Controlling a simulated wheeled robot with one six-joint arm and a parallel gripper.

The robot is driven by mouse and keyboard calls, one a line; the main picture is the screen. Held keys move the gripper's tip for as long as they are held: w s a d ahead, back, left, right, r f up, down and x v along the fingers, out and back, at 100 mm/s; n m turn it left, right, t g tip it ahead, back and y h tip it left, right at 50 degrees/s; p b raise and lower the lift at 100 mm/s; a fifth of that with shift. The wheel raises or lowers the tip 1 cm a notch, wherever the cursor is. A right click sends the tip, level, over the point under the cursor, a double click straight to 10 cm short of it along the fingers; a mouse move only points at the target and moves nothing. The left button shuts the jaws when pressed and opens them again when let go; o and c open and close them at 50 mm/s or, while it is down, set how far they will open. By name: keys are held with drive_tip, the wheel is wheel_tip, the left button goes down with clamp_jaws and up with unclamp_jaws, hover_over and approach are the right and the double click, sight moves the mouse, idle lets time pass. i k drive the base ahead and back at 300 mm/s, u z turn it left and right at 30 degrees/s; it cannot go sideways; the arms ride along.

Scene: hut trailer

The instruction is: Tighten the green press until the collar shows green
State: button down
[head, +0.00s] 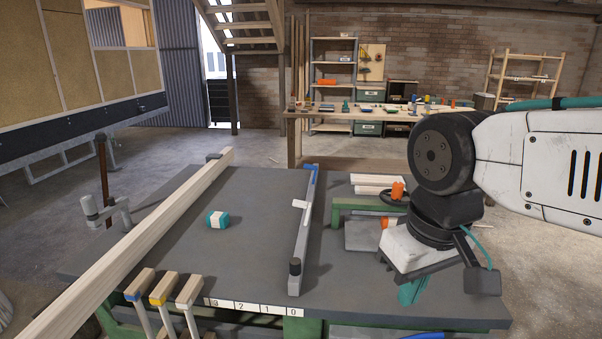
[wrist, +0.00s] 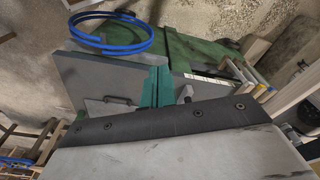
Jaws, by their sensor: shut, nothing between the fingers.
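A green frame (head: 362,203), which looks like the press, stands at the right of the bench. Pale wooden pieces (head: 375,183) lie at its top, with an orange knob (head: 398,190) beside them. My arm hides part of its right side, and I cannot make out a collar or its colour. My gripper (head: 410,293) points down near the bench's front right edge, nearer to me than the green frame. In the wrist view its teal fingers (wrist: 156,87) are together and empty.
The dark bench top (head: 262,190) carries a teal-and-white roll (head: 217,219), a grey rail (head: 304,230) and a long timber (head: 135,235). Clamps (head: 160,290) stand at the front left. A blue coil (wrist: 112,32) shows in the wrist view. The bench middle is mostly clear.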

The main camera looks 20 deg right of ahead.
sight(397, 191)
drive_tip(key=k, duration=0.6)
drive_tip(key=u, duration=0.2)
drive_tip(key=i, duration=0.6)
drive_tip(key=z, duration=0.55)
drive_tip(key=i, duration=0.45)
drive_tip(key=z, duration=0.55)
